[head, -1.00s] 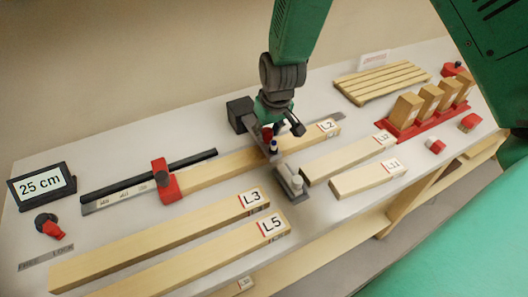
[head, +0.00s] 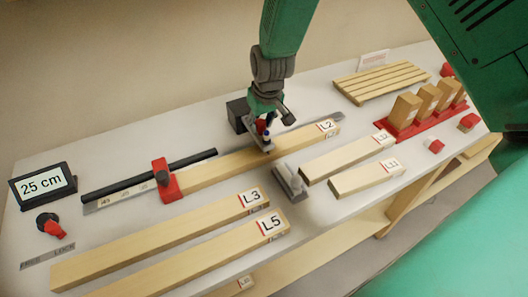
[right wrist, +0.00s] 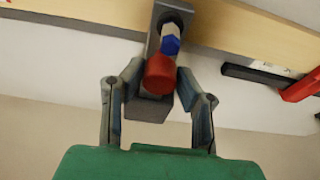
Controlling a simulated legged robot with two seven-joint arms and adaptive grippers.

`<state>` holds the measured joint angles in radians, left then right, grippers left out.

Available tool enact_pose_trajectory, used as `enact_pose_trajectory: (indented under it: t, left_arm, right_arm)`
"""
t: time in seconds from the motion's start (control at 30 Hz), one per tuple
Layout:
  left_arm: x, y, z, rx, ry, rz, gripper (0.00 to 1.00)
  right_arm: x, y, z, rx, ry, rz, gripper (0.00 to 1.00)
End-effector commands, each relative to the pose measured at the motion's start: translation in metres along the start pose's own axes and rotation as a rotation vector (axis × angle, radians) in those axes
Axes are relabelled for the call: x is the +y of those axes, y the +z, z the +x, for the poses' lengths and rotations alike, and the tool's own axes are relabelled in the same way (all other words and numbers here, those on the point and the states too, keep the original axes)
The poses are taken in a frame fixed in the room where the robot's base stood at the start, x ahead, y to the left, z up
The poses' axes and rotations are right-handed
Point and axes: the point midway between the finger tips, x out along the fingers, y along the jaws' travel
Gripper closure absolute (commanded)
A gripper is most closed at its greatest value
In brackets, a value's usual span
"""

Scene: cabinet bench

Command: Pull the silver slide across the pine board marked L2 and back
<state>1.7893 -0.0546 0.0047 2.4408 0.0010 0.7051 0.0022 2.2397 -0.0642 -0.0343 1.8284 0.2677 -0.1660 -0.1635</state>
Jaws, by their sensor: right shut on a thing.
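The pine board marked L2 (head: 215,167) lies along the bench, its right end labelled. It also shows in the right wrist view (right wrist: 245,27). The silver slide (head: 262,142) stands over the board, towards its back edge. In the right wrist view the slide's grey body (right wrist: 152,108) carries a blue and silver post and a red knob (right wrist: 159,74). My right gripper (head: 264,122) is shut on the knob; its fingers also show in the right wrist view (right wrist: 158,80), one on each side of it. My left gripper is not in view.
A red stop (head: 165,180) sits at the board's left end by a black rail. A grey base (head: 290,183) projects in front of L2. Boards L3 (head: 160,237) and L5 (head: 190,258) lie in front; two shorter boards lie right. A 25 cm display (head: 42,184) stands left.

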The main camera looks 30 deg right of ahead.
Motion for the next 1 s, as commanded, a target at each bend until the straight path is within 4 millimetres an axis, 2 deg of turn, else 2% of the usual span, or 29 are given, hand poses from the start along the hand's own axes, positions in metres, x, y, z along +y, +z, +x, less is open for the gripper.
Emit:
enact_pose_trajectory:
  t: [1.0]
  left_arm:
    - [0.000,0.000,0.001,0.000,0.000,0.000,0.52]
  right_arm:
    - [0.000,-0.047,0.012,0.001,0.000,-0.002,0.88]
